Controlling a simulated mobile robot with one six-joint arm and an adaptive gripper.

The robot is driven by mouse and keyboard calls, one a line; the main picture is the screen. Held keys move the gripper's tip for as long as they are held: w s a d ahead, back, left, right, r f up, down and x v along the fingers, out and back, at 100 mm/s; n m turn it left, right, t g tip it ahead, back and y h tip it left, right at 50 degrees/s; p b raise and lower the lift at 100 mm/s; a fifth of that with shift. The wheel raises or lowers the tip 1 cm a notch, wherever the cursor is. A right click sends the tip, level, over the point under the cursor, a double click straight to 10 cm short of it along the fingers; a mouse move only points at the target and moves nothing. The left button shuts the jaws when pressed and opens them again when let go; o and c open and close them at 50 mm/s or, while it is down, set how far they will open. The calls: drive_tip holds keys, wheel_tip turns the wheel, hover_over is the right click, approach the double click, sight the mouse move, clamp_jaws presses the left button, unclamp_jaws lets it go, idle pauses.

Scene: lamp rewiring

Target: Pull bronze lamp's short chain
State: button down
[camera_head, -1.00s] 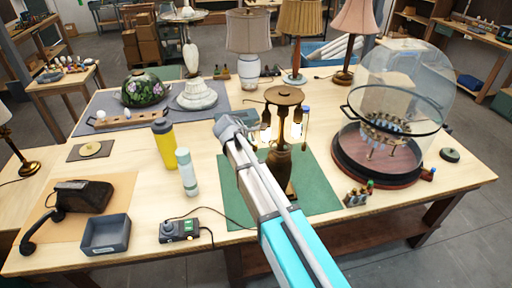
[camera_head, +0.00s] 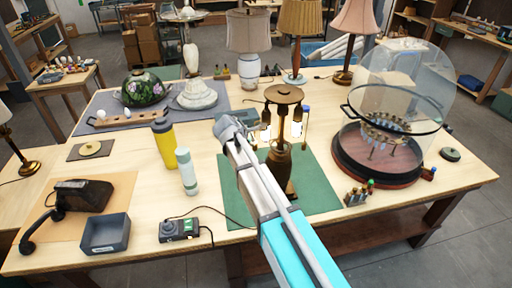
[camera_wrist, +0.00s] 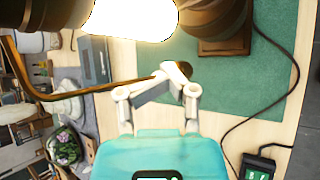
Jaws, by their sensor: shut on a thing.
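The bronze lamp (camera_head: 284,97) stands upright on the green mat, with a round top and lit bulbs (camera_head: 297,130) hanging at its sides. In the wrist view, a glowing bulb (camera_wrist: 132,18) and the lamp's body (camera_wrist: 215,18) fill the top. My gripper (camera_head: 254,140) is at the lamp's left side, below the left bulb. In the wrist view my gripper (camera_wrist: 172,82) has its fingertips together on a small dark piece, apparently the end of the short chain (camera_wrist: 180,69). The chain's links cannot be made out. A pull with a blue tip (camera_head: 307,108) hangs on the lamp's right.
A glass dome on a round wooden base (camera_head: 378,178) stands to the right. A yellow bottle (camera_head: 165,146) and a pale bottle (camera_head: 187,172) stand to the left. A control box with a cable (camera_head: 180,229) lies at the front. The green mat (camera_head: 318,190) is clear on the right.

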drive_tip(key=shift+w+a+f, duration=0.15)
drive_tip(key=shift+a+f, duration=0.05)
drive_tip(key=shift+f, duration=0.2)
drive_tip(key=shift+r, duration=0.2)
drive_tip(key=shift+w+r+p, duration=0.1)
drive_tip(key=shift+r+p, duration=0.1)
drive_tip(key=shift+p, duration=0.2)
drive_tip(key=shift+d+r, duration=0.1)
wheel_tip(320, 180, up, 6)
drive_tip(key=p, duration=0.6)
idle(0.4)
idle(2.5)
